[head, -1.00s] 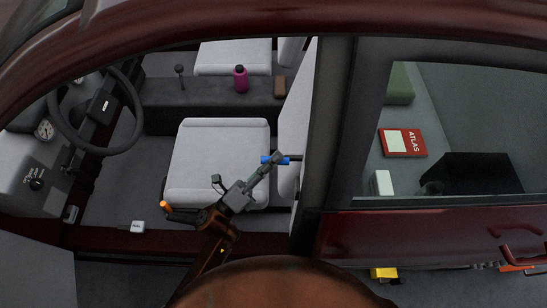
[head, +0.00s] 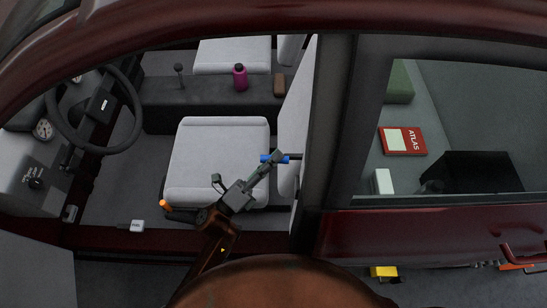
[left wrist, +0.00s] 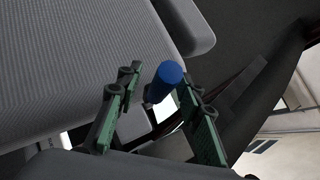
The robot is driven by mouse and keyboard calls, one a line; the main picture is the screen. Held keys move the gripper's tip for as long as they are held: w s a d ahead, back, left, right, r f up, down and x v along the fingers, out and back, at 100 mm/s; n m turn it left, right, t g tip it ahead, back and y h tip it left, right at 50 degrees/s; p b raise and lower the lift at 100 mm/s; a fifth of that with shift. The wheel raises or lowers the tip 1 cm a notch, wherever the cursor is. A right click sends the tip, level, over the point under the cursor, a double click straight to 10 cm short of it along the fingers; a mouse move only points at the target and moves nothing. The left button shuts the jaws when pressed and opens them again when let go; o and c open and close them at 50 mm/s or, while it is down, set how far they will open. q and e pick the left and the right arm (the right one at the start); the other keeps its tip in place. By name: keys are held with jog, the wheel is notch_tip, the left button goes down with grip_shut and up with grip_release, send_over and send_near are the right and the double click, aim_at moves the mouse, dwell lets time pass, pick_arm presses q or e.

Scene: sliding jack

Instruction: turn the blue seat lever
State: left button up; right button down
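The blue seat lever (head: 274,158) sticks out at the side of the grey front seat's backrest (head: 295,130). In the left wrist view the blue lever end (left wrist: 166,80) is a short round knob, seen between the two fingers. My left gripper (head: 268,166) reaches in through the door opening and is at the lever. In the left wrist view its green-padded fingers (left wrist: 158,112) are apart, one on each side of the lever, with visible gaps. The lever's base is partly hidden. My right gripper does not show.
The door pillar (head: 335,120) stands just right of the lever. The seat cushion (head: 218,160) is to its left. An orange-tipped lever (head: 164,204) is near the sill. The steering wheel (head: 97,110) is far left. A red atlas (head: 402,141) lies behind the rear window.

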pick_arm(q)
jog(key=v, duration=1.2)
jog(key=shift+f, duration=0.1)
